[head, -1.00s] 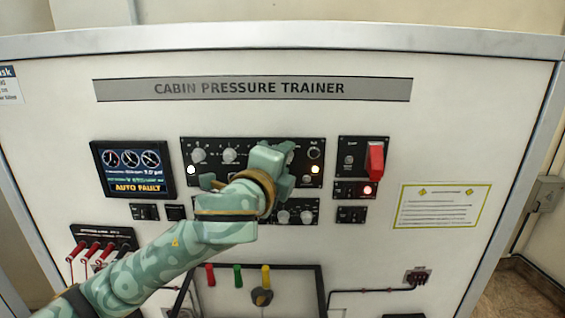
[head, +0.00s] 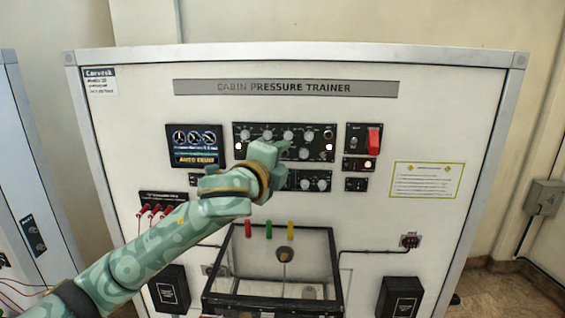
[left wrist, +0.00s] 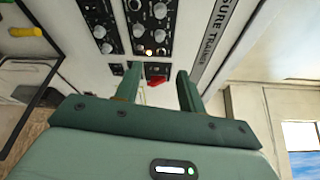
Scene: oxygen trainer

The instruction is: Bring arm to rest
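My left arm reaches in from the lower left in the head view. Its gripper (head: 275,160) is in front of the black knob panel (head: 310,131) of the cabin pressure trainer (head: 430,110). In the left wrist view the two fingers (left wrist: 158,92) stand apart with nothing between them, so the left gripper is open and empty. Knobs of the panel show beyond the fingers there. The left hand hides part of the panels in the head view. My right gripper is not in view.
A display reading AUTO FAULT (head: 197,146) is left of the panel, and a red switch cover (head: 374,139) is right of it. A clear box (head: 272,303) juts out below. Red-handled levers (head: 155,211) are at the lower left. Open floor shows at the right.

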